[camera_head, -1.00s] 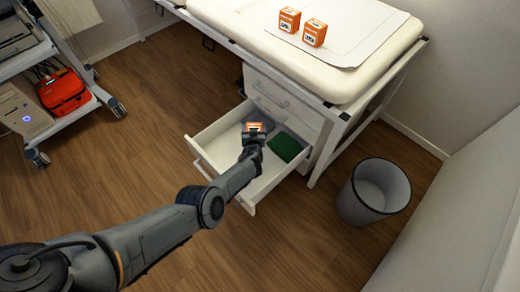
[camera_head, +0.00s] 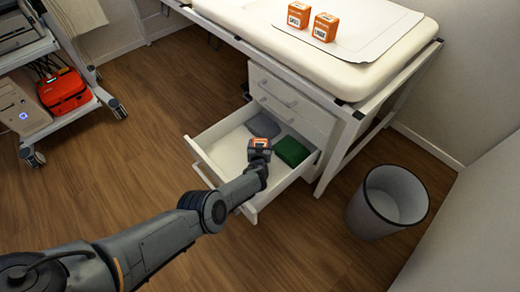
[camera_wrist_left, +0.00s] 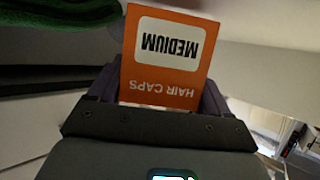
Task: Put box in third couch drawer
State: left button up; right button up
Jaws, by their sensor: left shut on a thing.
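My left gripper (camera_head: 258,155) is shut on a small orange box (camera_head: 259,143) and holds it over the open bottom drawer (camera_head: 228,157) of the white unit under the couch (camera_head: 330,65). In the left wrist view the box (camera_wrist_left: 163,58) shows a white label with "MEDIUM" and "HAIR CAPS", upside down, between the fingers of my left gripper (camera_wrist_left: 160,100). The drawer holds a green folded item (camera_head: 291,151) and a grey-blue item (camera_head: 263,125). The box looks low, within the drawer's outline; I cannot tell whether it touches the bottom. My right gripper is not in view.
Two more orange boxes (camera_head: 325,27) stand on the couch top. Shut drawers (camera_head: 277,96) sit above the open one. A grey bin (camera_head: 388,202) stands right of the couch. A trolley with a red bag (camera_head: 64,92) is at the left. The floor between is clear.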

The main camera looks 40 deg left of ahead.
pick_arm(q)
jog(key=shift+f+b, duration=0.3)
jog(key=shift+f, duration=0.45)
jog(key=shift+r, duration=0.1)
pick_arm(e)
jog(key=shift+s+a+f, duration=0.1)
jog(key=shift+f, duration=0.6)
pick_arm(q)
jog(key=o, duration=0.8)
jog(key=shift+c, duration=0.2)
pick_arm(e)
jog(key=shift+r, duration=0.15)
